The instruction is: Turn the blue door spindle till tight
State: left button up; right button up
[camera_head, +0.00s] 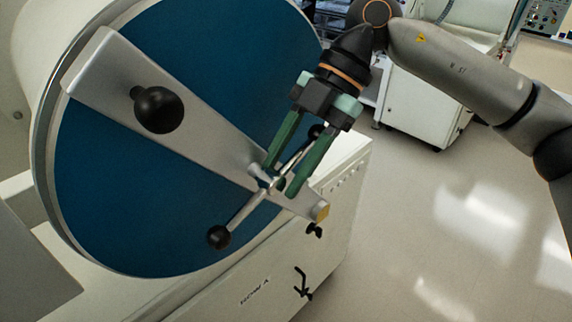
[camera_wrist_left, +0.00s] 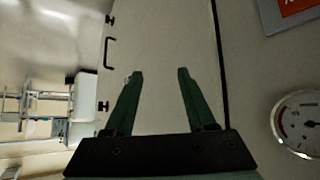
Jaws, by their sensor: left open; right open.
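The round blue door (camera_head: 130,200) stands at the left of the head view, with a grey metal bar (camera_head: 190,125) across its face. The spindle (camera_head: 262,180) sits on the bar toward its lower right end and has a thin cross handle with black ball ends, one ball (camera_head: 219,237) at lower left. My right gripper (camera_head: 279,180) is open, its green fingers on either side of the spindle's handle near the hub; I cannot tell if they touch it. My left gripper (camera_wrist_left: 160,75) shows only in the left wrist view, open and empty before a pale panel.
A large black knob (camera_head: 158,109) sticks out from the bar. A white cabinet (camera_head: 318,245) with small black handles is below the door. A round gauge (camera_wrist_left: 299,124) is at the right of the left wrist view. The floor (camera_head: 450,240) at right is clear.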

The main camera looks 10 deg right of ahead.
jog(key=v, duration=1.2)
jog(key=shift+r+p, duration=0.25)
jog(key=shift+p, duration=0.1)
jog(key=shift+d, duration=0.15)
jog(key=shift+c, duration=0.4)
